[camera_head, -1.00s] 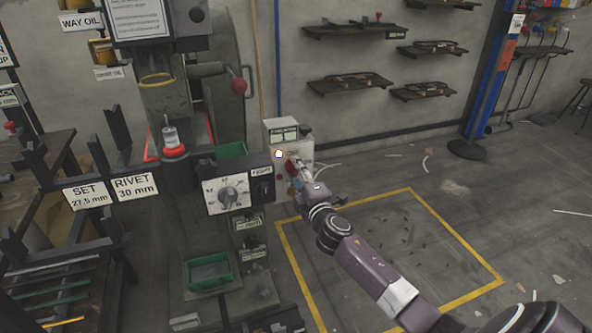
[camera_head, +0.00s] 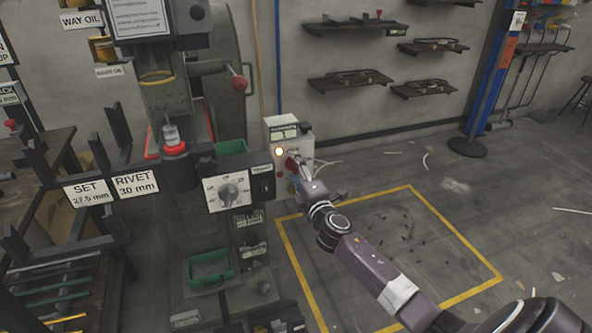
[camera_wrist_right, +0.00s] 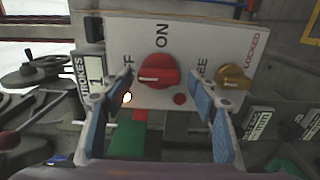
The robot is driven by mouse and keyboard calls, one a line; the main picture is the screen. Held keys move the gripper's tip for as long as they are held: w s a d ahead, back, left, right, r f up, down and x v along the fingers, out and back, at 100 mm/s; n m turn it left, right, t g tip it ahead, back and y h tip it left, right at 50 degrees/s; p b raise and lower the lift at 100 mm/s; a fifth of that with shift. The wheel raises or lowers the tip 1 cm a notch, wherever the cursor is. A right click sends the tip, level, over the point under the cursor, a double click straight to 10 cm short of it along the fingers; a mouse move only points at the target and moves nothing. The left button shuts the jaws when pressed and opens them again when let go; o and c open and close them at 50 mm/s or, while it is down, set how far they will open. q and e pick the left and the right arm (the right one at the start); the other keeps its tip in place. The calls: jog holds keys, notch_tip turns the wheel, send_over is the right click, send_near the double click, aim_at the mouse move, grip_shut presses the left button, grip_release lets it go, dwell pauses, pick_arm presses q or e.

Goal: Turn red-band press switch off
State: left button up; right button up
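The press with the red band (camera_head: 174,150) stands left of centre in the head view. A pale switch box (camera_head: 306,147) is mounted beside it, with a lit lamp (camera_head: 279,152). In the right wrist view, a red rotary knob (camera_wrist_right: 158,70) sits on the pale panel, below the word ON. The OFF label is partly hidden by a finger. My right gripper (camera_head: 299,170) is at the box. Its fingers (camera_wrist_right: 161,85) are open on either side of the red knob, with gaps visible. My left gripper is not in view.
A brass knob (camera_wrist_right: 233,77) marked FREE and LOCKED is close beside one finger. A dial box (camera_head: 228,192) juts out left of my right gripper. A green tray (camera_head: 208,268) is below. Floor inside the yellow outline (camera_head: 455,238) is mostly clear.

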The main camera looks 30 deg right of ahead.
jog(key=v, duration=1.2)
dwell(0.6)
